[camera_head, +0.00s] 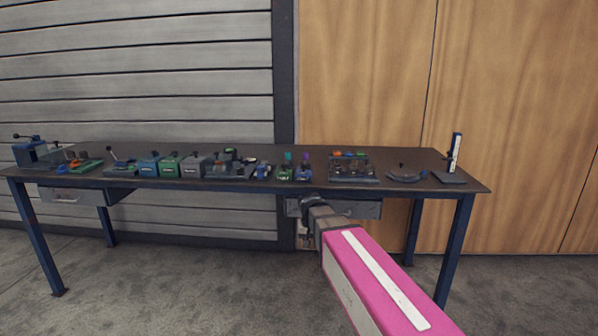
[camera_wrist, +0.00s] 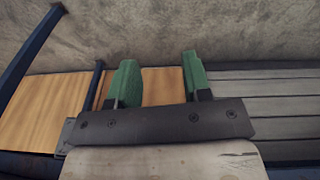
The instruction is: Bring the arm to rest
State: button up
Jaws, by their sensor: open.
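My gripper (camera_wrist: 158,68) shows in the wrist view with its two green fingers standing well apart and nothing between them. Behind the fingers are the wood panel, grey slats and floor. In the head view my pink arm reaches from the lower right towards the workbench (camera_head: 398,161). The arm's dark end is in front of the bench's front edge, over a drawer. The fingers are too small to make out there, and I cannot tell whether the arm touches the bench.
The bench top holds several small vises and fixtures, with a blue device (camera_head: 31,151) at the left end. A tray of coloured parts (camera_head: 351,168) and an upright blue-and-white stand (camera_head: 455,153) are at the right. A drawer (camera_head: 364,210) hangs under the top. The floor in front is clear.

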jog(key=s+d+f+g, duration=0.1)
jog(key=s+d+f, duration=1)
jog(key=s+d, duration=0.3)
jog(key=shift+f+g+y, duration=0.3)
jog(key=shift+f+y, duration=0.1)
jog(key=shift+c, duration=0.3)
